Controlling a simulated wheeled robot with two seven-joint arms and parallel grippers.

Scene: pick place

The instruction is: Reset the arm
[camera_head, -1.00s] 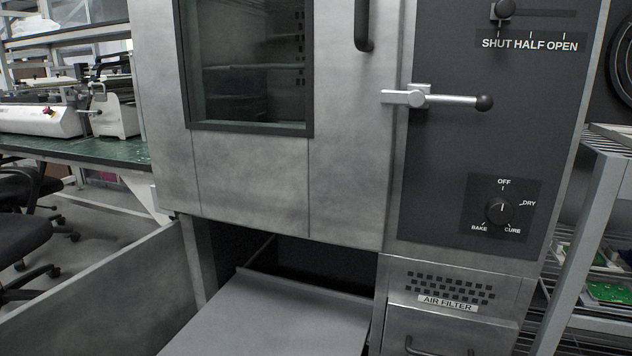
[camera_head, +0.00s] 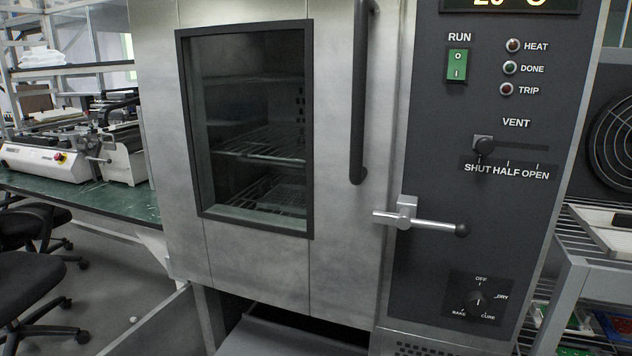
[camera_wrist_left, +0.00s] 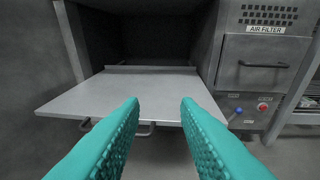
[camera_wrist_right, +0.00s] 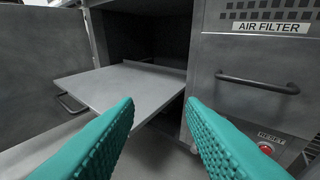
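My left gripper (camera_wrist_left: 160,103) shows in the left wrist view with its two teal fingers apart and nothing between them. It faces a grey pulled-out shelf (camera_wrist_left: 120,95) in the open lower bay of the oven. My right gripper (camera_wrist_right: 160,103) is also open and empty in the right wrist view. It faces the gap between the shelf (camera_wrist_right: 125,85) and the air filter drawer (camera_wrist_right: 255,85). Neither gripper touches anything visible. Neither arm shows in the head view, where the oven (camera_head: 255,265) fills the middle with its door closed.
The oven has a long door handle (camera_head: 358,110) and a latch lever (camera_head: 430,222). An open lower door panel (camera_head: 160,325) stands at the left. A bench (camera_head: 85,195) and chairs (camera_head: 40,285) are further left. A wire rack (camera_head: 590,240) stands at right.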

